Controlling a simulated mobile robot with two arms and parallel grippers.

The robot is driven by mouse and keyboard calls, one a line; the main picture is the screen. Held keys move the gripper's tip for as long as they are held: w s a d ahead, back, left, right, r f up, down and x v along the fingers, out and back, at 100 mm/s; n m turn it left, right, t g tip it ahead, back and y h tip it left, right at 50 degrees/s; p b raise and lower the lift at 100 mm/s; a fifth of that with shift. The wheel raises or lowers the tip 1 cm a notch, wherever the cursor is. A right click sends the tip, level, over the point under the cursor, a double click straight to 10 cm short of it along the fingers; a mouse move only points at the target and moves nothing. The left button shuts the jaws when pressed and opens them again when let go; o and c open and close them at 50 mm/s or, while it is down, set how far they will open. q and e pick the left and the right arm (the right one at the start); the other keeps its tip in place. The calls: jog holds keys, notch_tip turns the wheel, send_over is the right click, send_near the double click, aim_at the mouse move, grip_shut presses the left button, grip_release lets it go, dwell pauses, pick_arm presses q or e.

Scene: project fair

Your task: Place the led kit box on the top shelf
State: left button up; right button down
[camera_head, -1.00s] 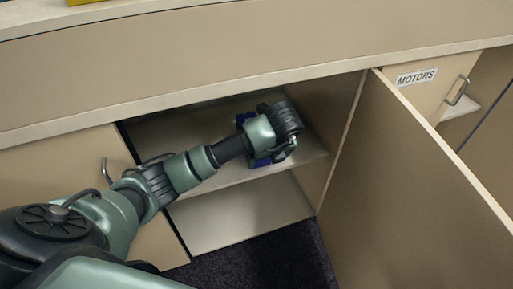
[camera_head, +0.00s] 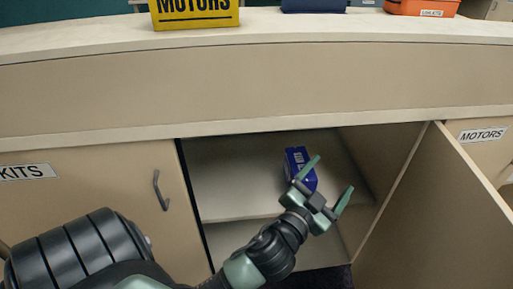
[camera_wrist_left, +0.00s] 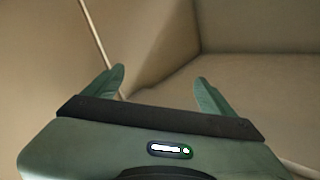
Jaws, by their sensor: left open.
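A blue box with white print (camera_head: 299,160), which looks like the led kit box, stands on the upper shelf (camera_head: 235,190) inside the open cabinet. My left gripper (camera_head: 333,180) is open and empty in front of the shelf, with one finger overlapping the box's lower right part in the head view. I cannot tell whether that finger touches it. In the left wrist view my open fingers (camera_wrist_left: 160,85) face the bare cabinet interior, and the box is not seen there. My right gripper is not in view.
The open cabinet door (camera_head: 440,215) stands to the right of the opening. A closed door with a KITS label (camera_head: 28,172) is on the left. A yellow MOTORS box (camera_head: 194,12), a dark blue box (camera_head: 313,4) and an orange box (camera_head: 422,6) stand on the counter above.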

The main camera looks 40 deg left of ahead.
pick_arm(q)
jog(key=s+a+f+n+g, duration=0.3)
jog(key=s+f+g, duration=0.7)
jog(key=s+f, duration=0.55)
jog(key=s+d+f+g+h, duration=0.1)
jog(key=s+f+g, duration=0.3)
jog(key=s, duration=0.5)
jog(key=shift+d+f+m+g, duration=0.3)
jog(key=shift+d+f+m, duration=0.1)
jog(key=shift+d+f, duration=0.4)
jog(key=shift+w, duration=0.15)
